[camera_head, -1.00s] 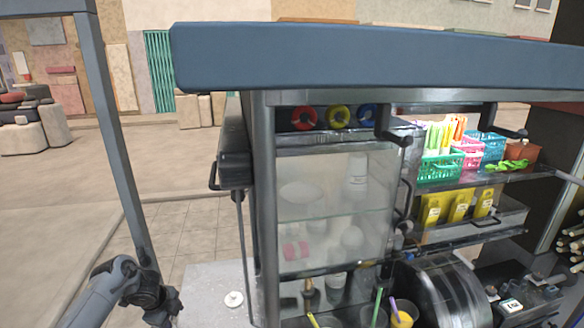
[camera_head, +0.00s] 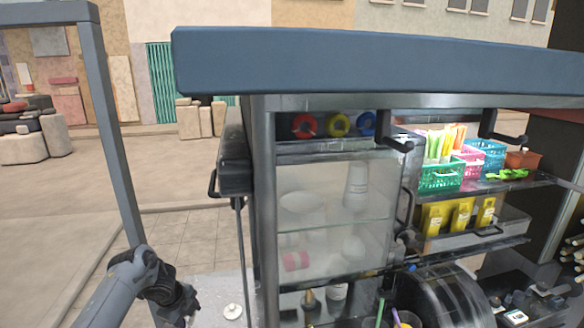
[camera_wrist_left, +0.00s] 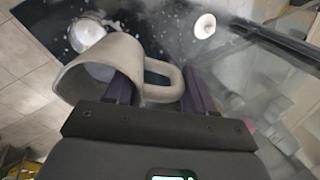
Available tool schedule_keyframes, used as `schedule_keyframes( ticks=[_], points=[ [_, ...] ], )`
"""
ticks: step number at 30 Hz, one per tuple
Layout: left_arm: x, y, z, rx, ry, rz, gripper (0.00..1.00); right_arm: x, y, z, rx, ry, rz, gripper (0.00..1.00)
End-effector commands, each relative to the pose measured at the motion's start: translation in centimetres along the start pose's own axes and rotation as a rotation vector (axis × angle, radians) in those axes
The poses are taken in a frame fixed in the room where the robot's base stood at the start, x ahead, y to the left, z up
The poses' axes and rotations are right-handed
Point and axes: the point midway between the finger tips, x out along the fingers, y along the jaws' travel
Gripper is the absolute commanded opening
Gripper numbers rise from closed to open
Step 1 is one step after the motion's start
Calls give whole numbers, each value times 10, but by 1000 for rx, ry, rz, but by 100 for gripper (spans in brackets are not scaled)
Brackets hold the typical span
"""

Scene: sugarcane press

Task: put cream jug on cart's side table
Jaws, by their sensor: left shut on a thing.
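The cream jug (camera_wrist_left: 118,55) is a pale grey-beige cup shape with a loop handle in the left wrist view. In the head view my left gripper (camera_head: 186,312) is at the bottom edge, left of the cart; the jug cannot be made out there. The cart's side table (camera_head: 212,288) is a pale surface left of the cart body, close to my gripper. My right gripper is not in view.
A small white round item (camera_head: 232,311) lies on the side table and also shows in the left wrist view (camera_wrist_left: 204,25). The cart's glass cabinet (camera_head: 335,215) stands right of the table. A black box with a handle (camera_head: 235,160) hangs on the cart's left side.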

Motion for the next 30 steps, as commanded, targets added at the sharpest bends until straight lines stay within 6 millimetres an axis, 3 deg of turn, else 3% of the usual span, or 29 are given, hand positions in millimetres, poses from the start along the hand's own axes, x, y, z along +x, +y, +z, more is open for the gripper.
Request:
schedule_keyframes(
  ticks=[11,18,23,30],
  points=[
    [-5,-6,-17,19,6,2,5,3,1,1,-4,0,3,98],
    [-11,-8,-52,-2,-2,3,5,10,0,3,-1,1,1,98],
    [-11,2,-79,-86,-32,5,5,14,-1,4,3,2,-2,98],
    [-6,34,-105,-320,-109,9,5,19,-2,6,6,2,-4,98]
  ],
)
